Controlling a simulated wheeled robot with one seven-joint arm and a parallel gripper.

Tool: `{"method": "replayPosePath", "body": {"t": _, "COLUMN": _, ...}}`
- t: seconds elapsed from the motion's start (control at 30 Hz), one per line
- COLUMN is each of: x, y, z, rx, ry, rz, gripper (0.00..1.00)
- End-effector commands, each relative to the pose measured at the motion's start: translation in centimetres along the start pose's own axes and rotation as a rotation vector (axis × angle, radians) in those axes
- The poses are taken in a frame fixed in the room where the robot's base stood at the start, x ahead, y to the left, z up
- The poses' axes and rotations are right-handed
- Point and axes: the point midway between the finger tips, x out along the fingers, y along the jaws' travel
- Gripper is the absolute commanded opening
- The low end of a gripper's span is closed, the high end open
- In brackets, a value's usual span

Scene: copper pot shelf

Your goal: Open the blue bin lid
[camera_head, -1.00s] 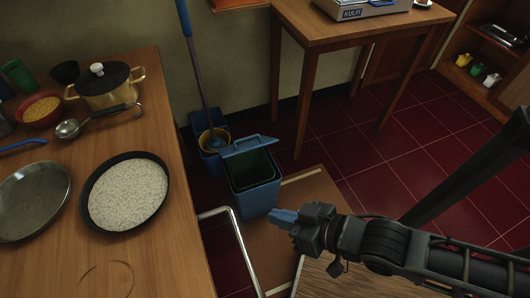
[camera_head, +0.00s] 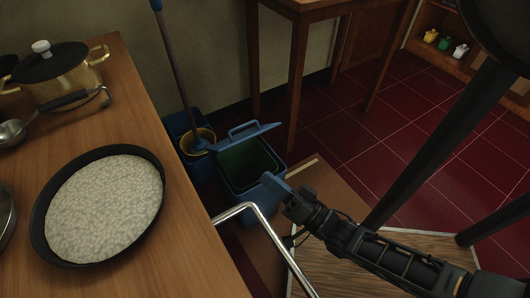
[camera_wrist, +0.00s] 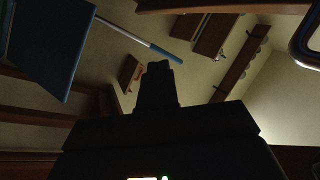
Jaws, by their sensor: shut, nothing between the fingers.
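The blue bin (camera_head: 262,198) stands on the floor beside the wooden counter in the head view. Its blue lid (camera_head: 249,137) is raised and tilted at the back of the rim, so the dark green inside (camera_head: 243,160) shows. My gripper (camera_head: 273,186) is shut and empty at the bin's front right side. I cannot tell whether it touches the bin. In the wrist view my gripper (camera_wrist: 159,80) is a dark shape with no object in it. A blue panel fills that view's upper left; I cannot tell which part of the bin it is.
A mop (camera_head: 178,75) stands in a yellow-and-blue bucket (camera_head: 197,143) behind the bin. The counter (camera_head: 185,225) with a pan (camera_head: 160,215) is at left. A metal rail (camera_head: 262,222) runs close in front of the bin. A table leg (camera_head: 297,75) stands behind; red floor lies right.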

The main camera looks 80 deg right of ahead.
Motion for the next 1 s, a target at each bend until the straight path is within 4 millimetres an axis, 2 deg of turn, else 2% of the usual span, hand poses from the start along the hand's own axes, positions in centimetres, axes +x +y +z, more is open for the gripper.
{"method": "replayPosePath", "body": {"t": 0.03, "x": -0.3, "y": 4.0, "z": 1.9, "rx": 0.05, "ry": 0.065, "rz": -0.003, "gripper": 0.0}}
{"method": "replayPosePath", "body": {"t": 0.1, "x": -0.5, "y": 7.5, "z": 2.7, "rx": 0.13, "ry": 0.143, "rz": -0.024, "gripper": 0.0}}
{"method": "replayPosePath", "body": {"t": 0.3, "x": -1.5, "y": 16.7, "z": 4.4, "rx": 0.346, "ry": 0.346, "rz": -0.127, "gripper": 0.0}}
{"method": "replayPosePath", "body": {"t": 0.43, "x": -2.2, "y": 21.1, "z": 4.7, "rx": 0.462, "ry": 0.44, "rz": -0.216, "gripper": 0.0}}
{"method": "replayPosePath", "body": {"t": 0.53, "x": -2.7, "y": 23.1, "z": 4.7, "rx": 0.525, "ry": 0.485, "rz": -0.274, "gripper": 0.0}}
{"method": "replayPosePath", "body": {"t": 0.67, "x": -3.0, "y": 24.2, "z": 4.5, "rx": 0.57, "ry": 0.512, "rz": -0.32, "gripper": 0.0}}
{"method": "replayPosePath", "body": {"t": 0.83, "x": -2.4, "y": 24.1, "z": 3.8, "rx": 0.583, "ry": 0.517, "rz": -0.334, "gripper": 0.0}}
{"method": "replayPosePath", "body": {"t": 1.0, "x": -0.2, "y": 23.6, "z": 2.3, "rx": 0.581, "ry": 0.516, "rz": -0.335, "gripper": 0.0}}
